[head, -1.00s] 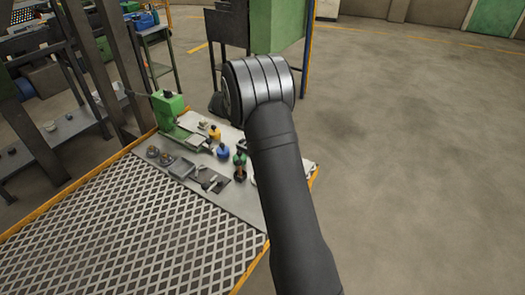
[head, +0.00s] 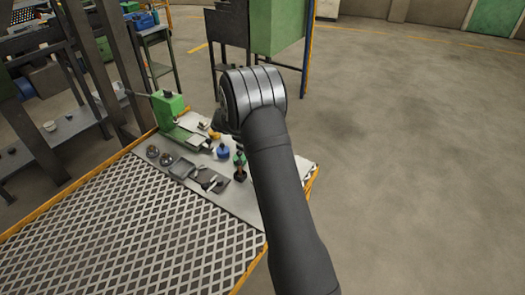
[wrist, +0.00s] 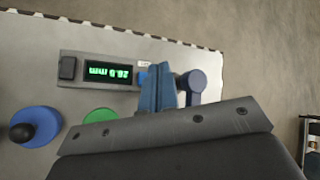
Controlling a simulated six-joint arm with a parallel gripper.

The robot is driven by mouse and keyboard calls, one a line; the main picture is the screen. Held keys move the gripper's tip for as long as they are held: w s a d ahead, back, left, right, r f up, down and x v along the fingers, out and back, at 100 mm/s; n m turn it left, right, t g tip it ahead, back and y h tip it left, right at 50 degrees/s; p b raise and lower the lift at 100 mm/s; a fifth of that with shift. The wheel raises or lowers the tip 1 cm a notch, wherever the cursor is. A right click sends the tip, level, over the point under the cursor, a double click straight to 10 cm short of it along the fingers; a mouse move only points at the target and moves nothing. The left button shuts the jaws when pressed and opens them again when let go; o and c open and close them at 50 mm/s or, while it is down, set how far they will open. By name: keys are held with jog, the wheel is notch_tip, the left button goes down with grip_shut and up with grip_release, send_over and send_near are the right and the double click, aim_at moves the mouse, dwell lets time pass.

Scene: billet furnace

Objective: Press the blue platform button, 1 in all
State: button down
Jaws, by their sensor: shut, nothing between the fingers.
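In the wrist view a grey box with a green lit display (wrist: 108,72) lies on the light bench top, a dark square key at its left end. A small blue button (wrist: 142,79) shows beside a white label on the box, partly covered by my gripper. My gripper (wrist: 159,78) is shut and empty, its bluish fingers over the box's right part. I cannot tell whether it touches the button. A dark blue round part (wrist: 195,80) sits just right of the fingers. In the head view my arm hides the box and the gripper's fingertips.
A blue round thing with a black knob (wrist: 36,127) and a green round thing (wrist: 100,115) stand near the box. In the head view, a blue container (head: 223,152), a green press-like machine (head: 168,110) and small parts crowd the bench. Open floor lies right.

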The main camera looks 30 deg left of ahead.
jog(key=shift+f, duration=1.45)
jog(key=shift+f, duration=0.1)
dwell(0.9)
jog(key=shift+f, duration=0.35)
jog(key=shift+f, duration=0.4)
dwell(0.5)
jog(key=shift+r, duration=0.85)
jog(key=shift+r, duration=2.5)
